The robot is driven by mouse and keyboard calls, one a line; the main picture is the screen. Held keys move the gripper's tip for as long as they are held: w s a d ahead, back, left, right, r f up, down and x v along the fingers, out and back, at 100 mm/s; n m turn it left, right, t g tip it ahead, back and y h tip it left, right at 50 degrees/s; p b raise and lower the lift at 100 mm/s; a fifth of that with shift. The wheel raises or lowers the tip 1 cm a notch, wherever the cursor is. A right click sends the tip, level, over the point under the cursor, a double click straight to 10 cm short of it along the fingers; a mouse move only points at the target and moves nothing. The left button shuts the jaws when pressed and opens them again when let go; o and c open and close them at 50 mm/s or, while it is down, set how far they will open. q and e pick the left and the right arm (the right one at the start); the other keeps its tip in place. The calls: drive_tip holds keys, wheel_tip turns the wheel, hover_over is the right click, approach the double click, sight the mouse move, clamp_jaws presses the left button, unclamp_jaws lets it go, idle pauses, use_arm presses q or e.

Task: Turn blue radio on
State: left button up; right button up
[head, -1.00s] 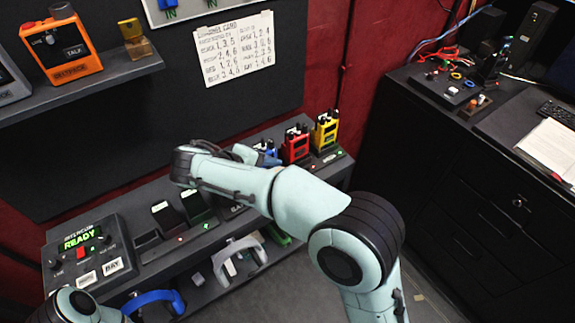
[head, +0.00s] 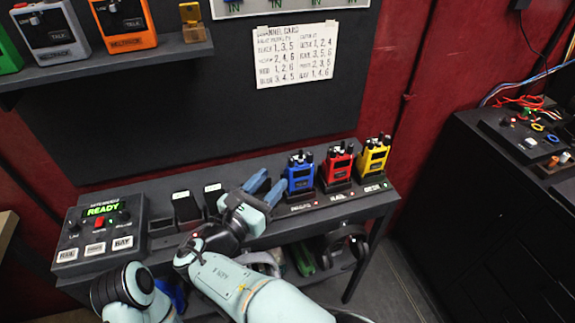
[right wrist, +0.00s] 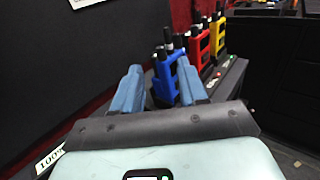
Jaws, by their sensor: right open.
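The blue radio (head: 299,176) stands upright in a charger slot on the dark shelf, left of the red radio (head: 337,165). Its antenna and knobs are on top. My right gripper (head: 268,183) is open and empty, with its blue fingers just left of the blue radio. In the right wrist view, the blue radio (right wrist: 166,76) shows beyond and between the two fingers (right wrist: 158,82), partly covered by the right one. I cannot tell whether they touch it. Of my left arm only a rounded link shows; its gripper is out of view.
A yellow radio (head: 373,157) stands right of the red one. Empty charger slots (head: 187,207) and a control box reading READY (head: 101,224) are to the left. An upper shelf (head: 110,60) holds beltpacks. Headphones (head: 345,248) hang below. A black cabinet (head: 500,200) stands right.

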sight(290, 161)
drive_tip(key=x, duration=0.7)
drive_tip(key=shift+d, duration=0.1)
clamp_jaws()
